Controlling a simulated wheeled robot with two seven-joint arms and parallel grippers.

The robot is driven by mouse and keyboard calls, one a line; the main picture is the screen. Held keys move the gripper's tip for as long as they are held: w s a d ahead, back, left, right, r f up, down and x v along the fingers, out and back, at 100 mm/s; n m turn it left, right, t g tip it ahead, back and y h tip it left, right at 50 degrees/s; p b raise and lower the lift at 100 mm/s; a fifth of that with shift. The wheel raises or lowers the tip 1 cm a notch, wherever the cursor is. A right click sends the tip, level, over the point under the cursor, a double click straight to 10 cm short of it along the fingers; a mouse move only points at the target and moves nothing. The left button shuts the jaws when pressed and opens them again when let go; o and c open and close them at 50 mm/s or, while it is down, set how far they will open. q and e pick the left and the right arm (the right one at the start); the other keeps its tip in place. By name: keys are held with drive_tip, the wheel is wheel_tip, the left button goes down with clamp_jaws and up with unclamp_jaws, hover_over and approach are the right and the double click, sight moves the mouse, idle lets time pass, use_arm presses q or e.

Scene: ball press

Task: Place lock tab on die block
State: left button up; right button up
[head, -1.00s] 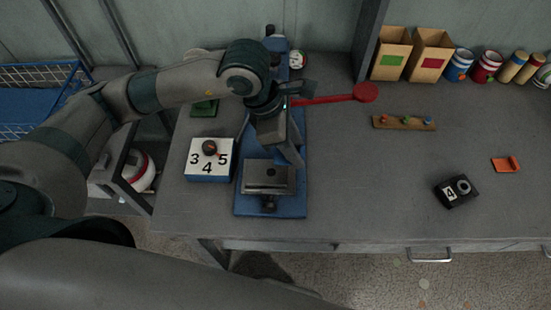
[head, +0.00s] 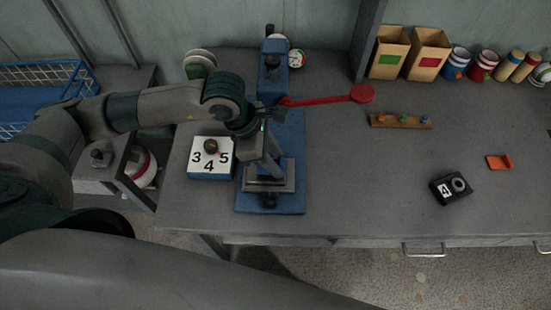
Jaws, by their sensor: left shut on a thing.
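My left gripper (head: 270,160) is over the grey metal block (head: 287,186) at the front of the blue press (head: 289,135). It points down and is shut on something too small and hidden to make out. The gripper hides the middle of the grey block; I cannot tell whether they touch. A small orange tab (head: 499,162) lies on the bench at the right. My right gripper is not in view.
A red lever (head: 330,98) sticks out right from the press. A white dial box marked 3, 4, 5 (head: 209,168) stands left of it. A wooden strip with coloured pegs (head: 400,121) lies right. Cartons (head: 389,54) and cans line the back. Bench between press and black block is clear.

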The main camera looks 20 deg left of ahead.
use_arm(q)
drive_tip(key=shift+f, duration=0.65)
drive_tip(key=shift+f, duration=0.1)
drive_tip(key=shift+f, duration=0.1)
drive_tip(key=o, duration=1)
drive_tip(key=shift+r, duration=0.2)
